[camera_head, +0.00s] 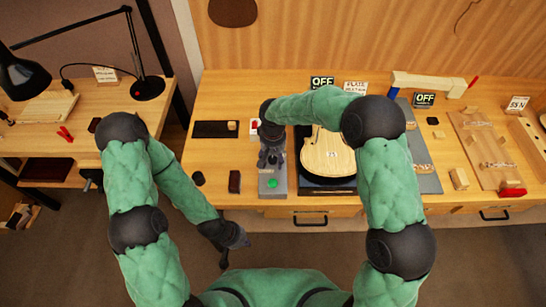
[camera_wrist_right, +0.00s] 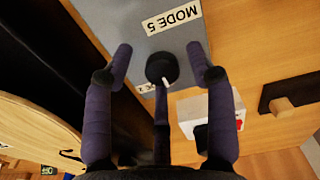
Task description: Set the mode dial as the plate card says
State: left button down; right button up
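The mode dial (camera_wrist_right: 162,68) is a black round knob with a white pointer, on a grey panel. A label reading "MODE 5" (camera_wrist_right: 172,20) lies beside it; another label is mostly hidden. My right gripper (camera_wrist_right: 166,66) is open, its fingers on either side of the dial with visible gaps. In the head view my right gripper (camera_head: 271,160) hangs over the grey control box (camera_head: 272,190) with a green button, hiding the dial. The plate card (camera_head: 355,88) stands at the back; its text is too small to read. My left gripper (camera_head: 226,258) hangs low before the bench, finger state unclear.
A violin plate (camera_head: 328,155) lies on a black unit right of the control box. A white box with red (camera_wrist_right: 205,115) stands near the right gripper's fingers. Displays read "OFF" (camera_head: 322,83), (camera_head: 424,99). A dark pad (camera_head: 207,129) lies left.

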aim_at(273, 159)
jog(key=shift+r, duration=0.1)
jog(key=shift+w+r, duration=0.1)
jog(key=shift+r, duration=0.25)
notch_tip(273, 159, up, 11)
dwell(0.7)
